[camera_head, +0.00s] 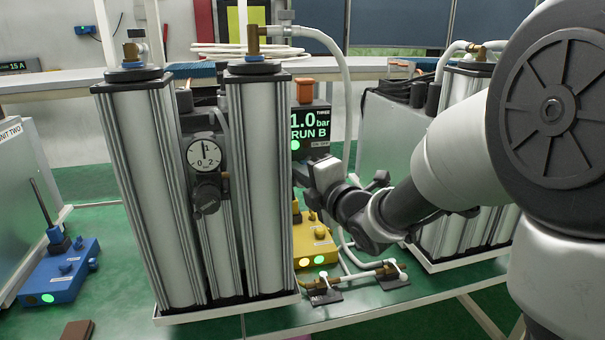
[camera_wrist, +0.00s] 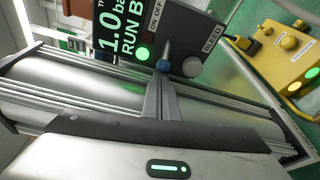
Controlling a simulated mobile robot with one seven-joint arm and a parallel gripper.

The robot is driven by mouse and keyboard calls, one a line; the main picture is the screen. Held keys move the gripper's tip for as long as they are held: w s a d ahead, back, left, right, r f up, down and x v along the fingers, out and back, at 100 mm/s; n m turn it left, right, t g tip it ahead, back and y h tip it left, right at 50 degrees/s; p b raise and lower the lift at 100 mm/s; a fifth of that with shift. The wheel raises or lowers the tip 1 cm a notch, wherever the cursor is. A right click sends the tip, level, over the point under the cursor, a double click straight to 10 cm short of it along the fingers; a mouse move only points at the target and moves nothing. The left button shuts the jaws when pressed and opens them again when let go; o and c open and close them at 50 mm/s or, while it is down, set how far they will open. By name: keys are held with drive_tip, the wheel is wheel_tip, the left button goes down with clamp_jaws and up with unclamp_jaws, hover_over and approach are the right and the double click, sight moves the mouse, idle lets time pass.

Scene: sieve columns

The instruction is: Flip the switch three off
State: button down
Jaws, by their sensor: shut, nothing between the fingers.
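A black control box (camera_wrist: 150,30) with a lit display reading 1.0 bar and RUN B fills the top of the wrist view. It also stands behind the columns in the head view (camera_head: 313,125).
Metal columns (camera_head: 262,180) with a gauge (camera_head: 204,153) stand left of my arm. A yellow box (camera_head: 316,242) with knobs and lamps is below my wrist. A blue box (camera_head: 62,272) with a lever is at left. Hoses and fittings (camera_head: 350,282) lie in front.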

drive_tip(key=shift+s+d+n+g+y, duration=0.1)
drive_tip(key=shift+d+n+g+y, duration=0.45)
drive_tip(key=shift+y, duration=0.35)
drive_tip(key=d+n+g+y+b, duration=0.1)
drive_tip(key=d, duration=0.1)
drive_tip(key=d+n+g+y+b, duration=0.1)
drive_tip(key=g, duration=0.1)
drive_tip(key=shift+w+d+n+y, duration=0.2)
drive_tip(key=shift+d+n+y, duration=0.15)
drive_tip(key=shift+y, duration=0.05)
